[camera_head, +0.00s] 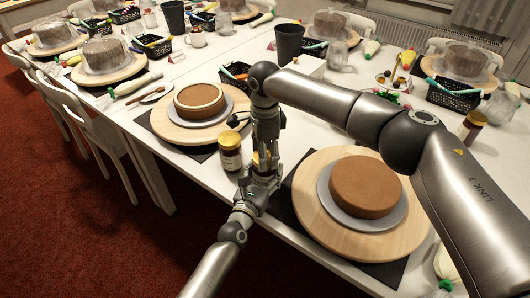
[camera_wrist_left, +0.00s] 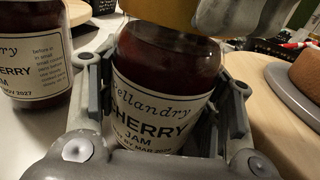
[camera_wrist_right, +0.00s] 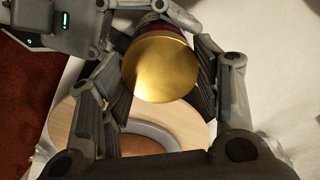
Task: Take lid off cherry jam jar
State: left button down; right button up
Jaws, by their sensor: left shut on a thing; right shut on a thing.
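The cherry jam jar (camera_wrist_left: 160,95), dark red glass with a white label, stands upright between the fingers of my left gripper (camera_wrist_left: 168,110), which is shut on its body. Its gold lid (camera_wrist_right: 160,68) is at the jar's top; in the left wrist view the lid (camera_wrist_left: 165,12) meets the glass with no clear gap. My right gripper (camera_wrist_right: 160,85) comes from above and is shut on the lid. In the head view the jar is mostly hidden by my grippers, the left one (camera_head: 262,172) below the right one (camera_head: 265,150).
A second cherry jam jar (camera_head: 230,152) with a gold lid stands close to the left. Cakes on wooden turntables stand to the left (camera_head: 190,130) and right (camera_head: 315,215). A dark cup (camera_head: 289,42) and a basket (camera_head: 235,75) are behind. The table's front edge is near.

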pick_arm(q)
jog(key=shift+f, duration=0.1)
pick_arm(e)
jog(key=shift+r, duration=0.15)
jog(key=shift+r, duration=0.9)
jog(key=shift+r, duration=2)
pick_arm(q)
jog(key=shift+c, duration=1.7)
grip_release()
jog(key=v, duration=1.2)
